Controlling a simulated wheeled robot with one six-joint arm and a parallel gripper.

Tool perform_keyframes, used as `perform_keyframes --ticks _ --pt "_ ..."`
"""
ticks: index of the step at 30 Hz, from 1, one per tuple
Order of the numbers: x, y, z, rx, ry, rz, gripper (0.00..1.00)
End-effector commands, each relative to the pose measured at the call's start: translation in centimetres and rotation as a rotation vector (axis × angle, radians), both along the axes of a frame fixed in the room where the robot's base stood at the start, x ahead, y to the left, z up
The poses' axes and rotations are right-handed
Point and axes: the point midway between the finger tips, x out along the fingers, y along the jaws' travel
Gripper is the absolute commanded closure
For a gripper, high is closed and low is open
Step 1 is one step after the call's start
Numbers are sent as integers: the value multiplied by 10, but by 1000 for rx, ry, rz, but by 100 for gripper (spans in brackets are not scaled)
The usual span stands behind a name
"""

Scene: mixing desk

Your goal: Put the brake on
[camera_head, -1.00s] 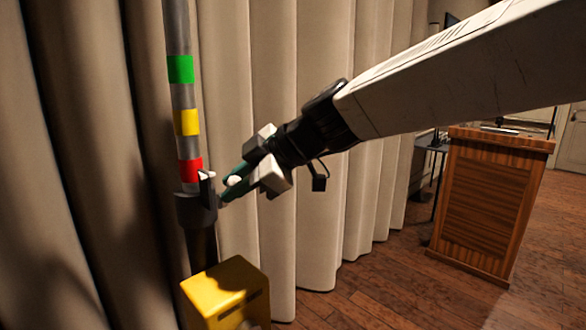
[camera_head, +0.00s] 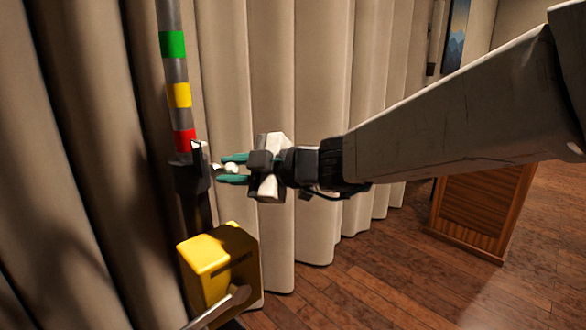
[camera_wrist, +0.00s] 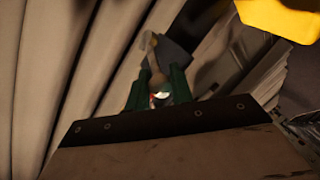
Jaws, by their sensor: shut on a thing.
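A dark brake bracket (camera_head: 190,178) sits on an upright pole (camera_head: 176,71) with green, yellow and red bands, just below the red band. A short lever with a pale round knob (camera_head: 231,169) sticks out to its right. My gripper (camera_head: 226,170) reaches in from the right, about level, with its green fingers shut on the knob. In the wrist view the fingers (camera_wrist: 160,90) point at the dark bracket (camera_wrist: 172,56), and a small pale thing with some red (camera_wrist: 160,95) shows between them. The lever is partly hidden by the fingers.
A yellow box (camera_head: 208,262) stands below the bracket, with a grey bar (camera_head: 226,305) at its front. Pleated beige curtains (camera_head: 270,80) hang close behind the pole and gripper. A wooden lectern (camera_head: 482,212) stands at the right on open wooden floor (camera_head: 400,275).

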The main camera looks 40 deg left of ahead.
Motion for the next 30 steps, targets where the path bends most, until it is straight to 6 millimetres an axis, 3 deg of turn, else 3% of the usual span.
perform_keyframes --ticks 8,9,11,22,30 --pt "-3 -3 -4 -4 3 8 100" --pt "-2 -3 -4 -5 2 8 74" --pt "-1 -4 -4 -6 3 6 58" --pt "7 -13 -1 -4 2 -6 58" --pt "15 -53 8 -3 2 -3 58"
